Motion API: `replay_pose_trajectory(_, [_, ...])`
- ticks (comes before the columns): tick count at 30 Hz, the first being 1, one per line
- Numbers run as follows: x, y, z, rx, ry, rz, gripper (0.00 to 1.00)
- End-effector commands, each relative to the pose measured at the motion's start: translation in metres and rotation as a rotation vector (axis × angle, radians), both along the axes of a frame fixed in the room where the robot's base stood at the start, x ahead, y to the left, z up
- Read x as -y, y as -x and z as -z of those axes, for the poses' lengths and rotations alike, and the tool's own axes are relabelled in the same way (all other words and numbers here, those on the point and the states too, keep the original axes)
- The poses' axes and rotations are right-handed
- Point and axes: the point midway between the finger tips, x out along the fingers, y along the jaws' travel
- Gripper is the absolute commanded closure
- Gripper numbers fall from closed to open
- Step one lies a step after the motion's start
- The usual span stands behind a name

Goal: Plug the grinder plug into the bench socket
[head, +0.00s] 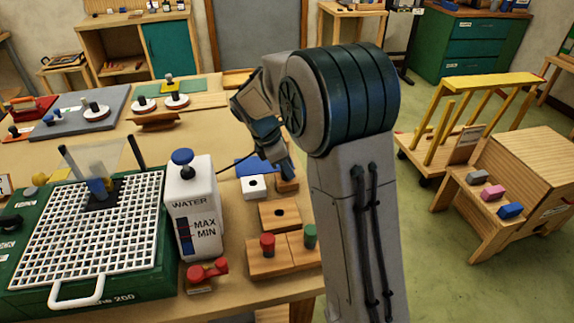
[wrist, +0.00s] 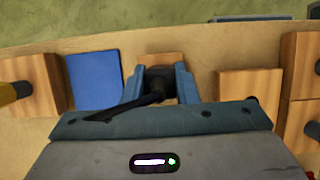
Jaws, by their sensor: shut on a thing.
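My gripper (head: 285,168) points down over the right side of the bench. In the wrist view my gripper (wrist: 160,88) is shut on the black grinder plug (wrist: 158,76), whose dark cord runs down to the left. The plug is above or in front of a small wooden block (wrist: 165,58); I cannot tell whether they touch. In the head view the fingers mostly hide the plug. A white block with a dark hole (head: 254,191), seemingly the bench socket, sits just left of my gripper. The green grinder (head: 140,283) with its white grid stands at the left.
A white water tank (head: 192,200) stands between the grinder and the white block. A blue pad (wrist: 92,80) lies beside the wooden block. A wooden block with a hole (head: 280,222) and blocks with red (head: 267,247) and green (head: 310,236) knobs stand nearer. The bench edge is close.

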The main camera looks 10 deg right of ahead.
Motion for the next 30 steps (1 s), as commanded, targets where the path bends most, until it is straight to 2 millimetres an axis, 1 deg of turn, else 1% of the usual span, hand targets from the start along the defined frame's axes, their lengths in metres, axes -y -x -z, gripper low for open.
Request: replay_pose_trajectory(30, [0.000,0.000,-0.013,0.000,0.000,0.000,0.99])
